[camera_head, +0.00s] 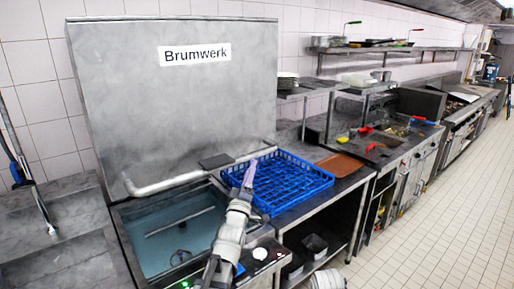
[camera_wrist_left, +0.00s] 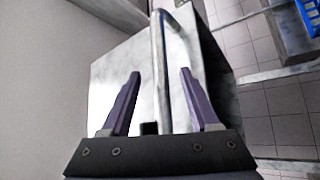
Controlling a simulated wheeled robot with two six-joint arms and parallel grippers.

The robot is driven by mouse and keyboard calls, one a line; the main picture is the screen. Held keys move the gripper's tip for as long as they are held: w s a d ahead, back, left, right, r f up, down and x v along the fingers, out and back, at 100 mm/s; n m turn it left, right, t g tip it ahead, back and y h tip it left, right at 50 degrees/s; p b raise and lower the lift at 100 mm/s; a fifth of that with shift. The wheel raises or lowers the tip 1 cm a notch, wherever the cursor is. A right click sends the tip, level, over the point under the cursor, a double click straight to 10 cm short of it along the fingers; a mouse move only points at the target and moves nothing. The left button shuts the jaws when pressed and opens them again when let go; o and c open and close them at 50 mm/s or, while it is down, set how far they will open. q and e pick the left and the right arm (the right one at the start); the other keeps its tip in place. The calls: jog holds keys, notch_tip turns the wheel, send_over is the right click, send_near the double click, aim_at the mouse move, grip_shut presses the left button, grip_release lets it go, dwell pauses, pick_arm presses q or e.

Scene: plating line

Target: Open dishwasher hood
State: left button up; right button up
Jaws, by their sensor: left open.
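The grey steel dishwasher hood (camera_head: 165,95), labelled Brumwerk, stands raised at the left in the head view, with the water-filled wash tank (camera_head: 165,235) showing open below it. A pale tubular handle (camera_head: 165,184) runs along its lower front. My left gripper (camera_head: 249,174) is open near the right end of the handle, in front of the blue rack. In the left wrist view, a tube that looks like the handle (camera_wrist_left: 158,75) lies in line with the gap between my purple fingers (camera_wrist_left: 160,74). I cannot tell whether it is between or beyond them. My right gripper is not in view.
A blue dish rack (camera_head: 300,187) sits on the counter right of the tank; its corner shows in the left wrist view (camera_wrist_left: 312,18). A sink (camera_head: 60,232) is at the left. The tiled floor (camera_head: 430,230) at the right is clear.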

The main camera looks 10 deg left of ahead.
aim_at(255, 155)
pick_arm(q)
jog(key=p+x, duration=0.2)
jog(key=x, duration=0.5)
jog(key=shift+r+p, duration=0.1)
jog(key=shift+p, duration=0.3)
jog(key=shift+w, duration=0.35)
jog(key=shift+s, duration=0.1)
jog(key=shift+c, duration=0.6)
grip_shut()
